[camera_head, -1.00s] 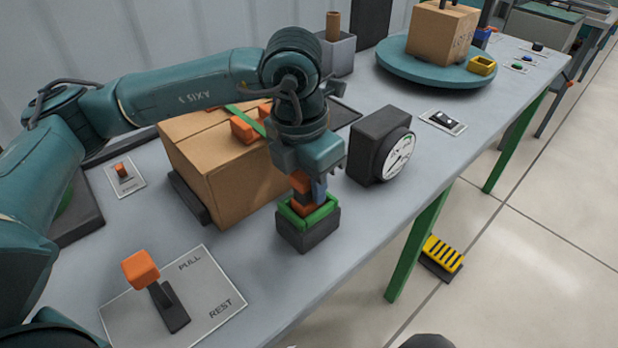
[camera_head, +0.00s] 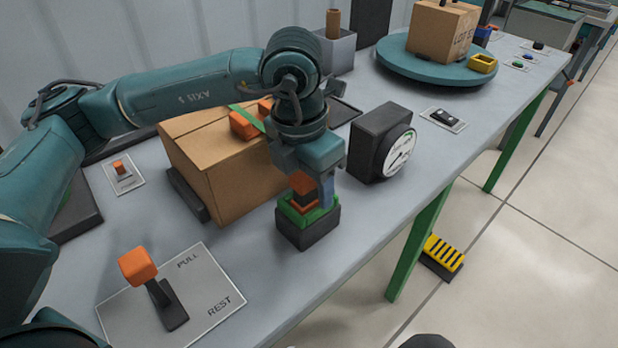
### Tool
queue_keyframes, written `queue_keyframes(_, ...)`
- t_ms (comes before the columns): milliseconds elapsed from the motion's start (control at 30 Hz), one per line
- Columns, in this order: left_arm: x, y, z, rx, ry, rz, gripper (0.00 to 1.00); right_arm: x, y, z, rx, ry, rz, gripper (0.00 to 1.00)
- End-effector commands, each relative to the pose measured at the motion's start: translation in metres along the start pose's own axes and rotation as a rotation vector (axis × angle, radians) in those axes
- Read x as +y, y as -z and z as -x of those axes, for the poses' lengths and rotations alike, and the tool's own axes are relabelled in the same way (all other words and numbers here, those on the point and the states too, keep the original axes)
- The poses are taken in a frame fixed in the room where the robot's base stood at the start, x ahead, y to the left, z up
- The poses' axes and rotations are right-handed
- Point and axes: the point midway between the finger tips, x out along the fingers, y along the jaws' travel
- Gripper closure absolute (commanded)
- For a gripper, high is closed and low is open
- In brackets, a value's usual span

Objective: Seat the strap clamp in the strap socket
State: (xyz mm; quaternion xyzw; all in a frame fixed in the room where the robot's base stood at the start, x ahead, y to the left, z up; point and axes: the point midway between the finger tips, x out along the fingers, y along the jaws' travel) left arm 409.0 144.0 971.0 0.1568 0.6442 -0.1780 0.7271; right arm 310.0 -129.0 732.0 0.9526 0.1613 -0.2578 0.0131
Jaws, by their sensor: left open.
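The orange and dark strap clamp (camera_head: 301,184) stands upright in the green-rimmed dark strap socket (camera_head: 308,234) near the table's front edge. Its lower part is inside the green rim, and how deep it sits is partly hidden. My left gripper (camera_head: 313,190) points down over the socket, open, with its fingers around the clamp's upper part. One grey-blue finger shows on the right side of the clamp. The other finger is mostly hidden. My right gripper is not in view.
A cardboard box (camera_head: 222,172) with a green strap and orange pieces stands left of the socket. A dial gauge (camera_head: 382,145) stands right. An orange-knobbed lever (camera_head: 140,267) on a PULL/REST plate is front left. A turntable (camera_head: 437,67) carries another box.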

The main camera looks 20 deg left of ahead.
Motion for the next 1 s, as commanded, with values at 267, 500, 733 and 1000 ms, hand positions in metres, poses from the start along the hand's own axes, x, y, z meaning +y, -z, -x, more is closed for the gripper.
queue_keyframes(267,0.000,0.000,0.000,0.001,0.000,0.000,0.46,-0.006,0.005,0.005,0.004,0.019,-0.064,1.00)
queue_keyframes(500,0.000,-0.001,0.045,-0.006,-0.002,0.000,0.46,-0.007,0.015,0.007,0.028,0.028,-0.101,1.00)
queue_keyframes(733,0.000,-0.001,0.098,-0.003,-0.001,0.000,0.46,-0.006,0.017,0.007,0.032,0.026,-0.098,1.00)
queue_keyframes(1000,0.000,0.000,0.129,-0.001,-0.001,0.001,0.46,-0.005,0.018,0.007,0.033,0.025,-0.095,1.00)
